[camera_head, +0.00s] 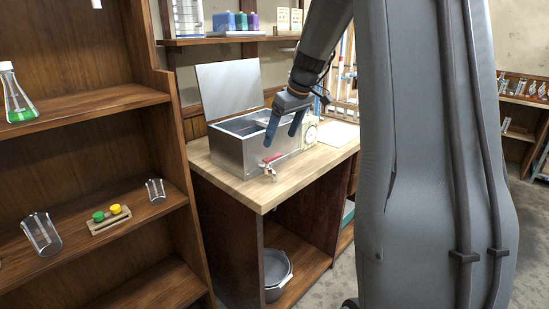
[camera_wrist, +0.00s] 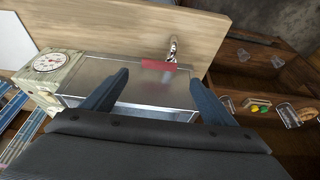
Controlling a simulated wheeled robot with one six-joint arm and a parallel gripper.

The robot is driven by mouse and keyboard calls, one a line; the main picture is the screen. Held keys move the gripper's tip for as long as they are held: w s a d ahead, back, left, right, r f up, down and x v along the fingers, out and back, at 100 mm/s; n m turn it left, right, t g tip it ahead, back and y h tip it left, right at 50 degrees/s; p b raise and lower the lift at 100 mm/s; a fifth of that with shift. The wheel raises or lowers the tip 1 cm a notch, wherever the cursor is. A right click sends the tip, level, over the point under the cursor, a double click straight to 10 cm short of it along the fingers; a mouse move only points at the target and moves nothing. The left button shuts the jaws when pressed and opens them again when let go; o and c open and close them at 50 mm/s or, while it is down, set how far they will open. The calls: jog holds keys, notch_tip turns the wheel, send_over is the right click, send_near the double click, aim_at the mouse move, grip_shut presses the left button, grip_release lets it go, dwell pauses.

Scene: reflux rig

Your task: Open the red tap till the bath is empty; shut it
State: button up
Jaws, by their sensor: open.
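The metal bath (camera_head: 230,155) stands on the wooden bench with its lid (camera_head: 229,88) raised at the back. Its red tap (camera_head: 271,158) is on the front face, low near the right, with a metal spout by the bench edge. In the wrist view the red tap handle (camera_wrist: 167,66) lies ahead of my fingers, with the spout beyond it. My gripper (camera_head: 284,128) is open and empty, above and just behind the tap, and touches nothing that I can make out. In the wrist view my gripper (camera_wrist: 158,90) spans the bath's front (camera_wrist: 150,85). The water level is hidden.
A dial device (camera_head: 310,133) stands right of the bath. A grey bucket (camera_head: 277,272) sits on the shelf below the bench. The wooden shelf unit (camera_head: 110,100) at left holds glassware. The bench (camera_head: 262,195) is bare in front of the tap.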

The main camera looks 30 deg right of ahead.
aim_at(273, 157)
jog(key=shift+p+x, duration=0.6)
jog(key=shift+x, duration=3.2)
jog(key=shift+w, duration=0.1)
jog(key=c, duration=1.1)
